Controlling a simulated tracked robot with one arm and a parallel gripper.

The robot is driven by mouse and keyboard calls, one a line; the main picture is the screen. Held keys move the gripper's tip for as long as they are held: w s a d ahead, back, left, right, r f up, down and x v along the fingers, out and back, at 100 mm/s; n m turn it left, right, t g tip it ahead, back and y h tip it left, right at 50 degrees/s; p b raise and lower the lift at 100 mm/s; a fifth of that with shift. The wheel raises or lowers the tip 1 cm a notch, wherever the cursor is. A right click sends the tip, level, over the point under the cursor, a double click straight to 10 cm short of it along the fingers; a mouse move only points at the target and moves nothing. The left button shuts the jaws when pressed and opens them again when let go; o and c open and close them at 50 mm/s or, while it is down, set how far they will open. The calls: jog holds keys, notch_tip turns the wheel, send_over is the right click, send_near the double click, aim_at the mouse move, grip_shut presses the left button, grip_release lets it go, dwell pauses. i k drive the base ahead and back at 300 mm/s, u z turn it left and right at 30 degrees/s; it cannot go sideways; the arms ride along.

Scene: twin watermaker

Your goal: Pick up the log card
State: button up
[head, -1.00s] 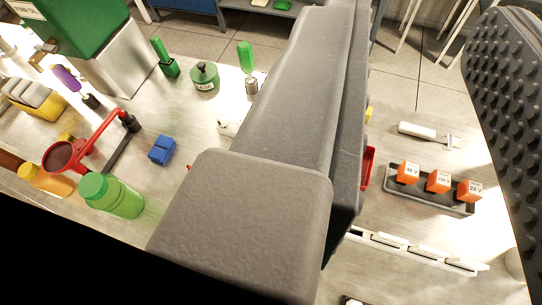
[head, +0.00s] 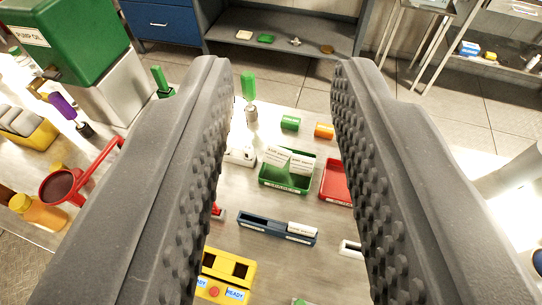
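My gripper (head: 283,68) is open and empty, with its two dark studded fingers framing the bench between them. Two white cards with print, a left one (head: 277,156) and a right one (head: 302,163), lean in a green tray (head: 286,184) seen between the fingers. Another white card-like piece (head: 302,229) sits at the right end of a dark blue slotted holder (head: 262,228). The print is too small to read, so I cannot tell which is the log card. The fingers are apart from all of these.
A red tray (head: 335,182) stands right of the green tray. A yellow box marked READY (head: 222,275) is nearer. Green (head: 290,123) and orange (head: 324,130) blocks lie behind. Fingers hide much of the bench.

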aim_at(274, 155)
jog(key=u, duration=0.15)
jog(key=i, duration=0.55)
jog(key=z, duration=1.45)
jog(key=k, duration=1.2)
jog(key=u, duration=0.8)
jog(key=i, duration=1)
